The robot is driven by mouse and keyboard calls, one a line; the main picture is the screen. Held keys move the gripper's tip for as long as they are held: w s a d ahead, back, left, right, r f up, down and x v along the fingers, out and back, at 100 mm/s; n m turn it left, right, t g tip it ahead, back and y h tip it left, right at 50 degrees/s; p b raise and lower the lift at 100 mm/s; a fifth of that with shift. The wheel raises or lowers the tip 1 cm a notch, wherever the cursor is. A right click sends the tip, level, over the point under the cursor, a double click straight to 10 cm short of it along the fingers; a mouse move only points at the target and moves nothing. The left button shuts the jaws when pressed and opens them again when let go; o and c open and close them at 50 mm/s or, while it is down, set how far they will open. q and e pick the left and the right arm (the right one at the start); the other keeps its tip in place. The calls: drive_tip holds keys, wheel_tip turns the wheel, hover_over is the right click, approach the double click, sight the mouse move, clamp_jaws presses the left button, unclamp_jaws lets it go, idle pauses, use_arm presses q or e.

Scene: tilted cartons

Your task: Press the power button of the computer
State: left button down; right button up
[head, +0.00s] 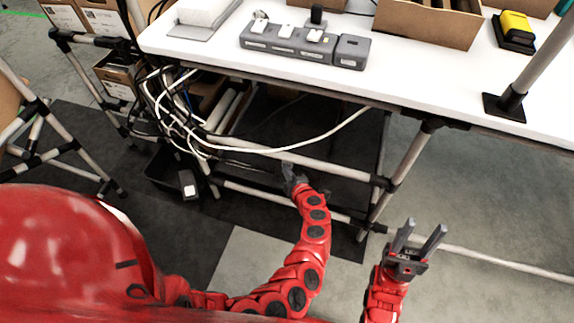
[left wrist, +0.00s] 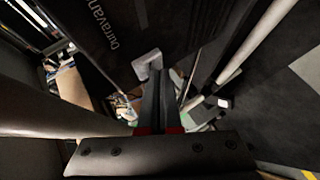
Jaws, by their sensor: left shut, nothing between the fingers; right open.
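My left gripper (head: 289,172) is under the white table, among the frame bars, in the head view. In the left wrist view its dark fingers (left wrist: 159,95) are together with nothing between them. I cannot make out a power button in either view. My right gripper (head: 424,229) is open and empty, in front of the table's frame at lower right.
The white table (head: 420,85) carries a grey charging strip (head: 287,42) and a cardboard bin (head: 425,22). Loose white cables (head: 190,125) hang under its left side. Metal frame bars (head: 300,160) run close to my left arm. Grey floor (head: 480,200) is open at right.

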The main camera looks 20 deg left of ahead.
use_arm(q)
drive_tip(key=shift+w, duration=0.15)
idle(0.4)
drive_tip(key=shift+s, duration=0.65)
drive_tip(key=shift+p, duration=0.3)
drive_tip(key=s+p, duration=0.1)
drive_tip(key=s, duration=0.5)
drive_tip(key=shift+p, duration=0.4)
drive_tip(key=shift+a, duration=0.15)
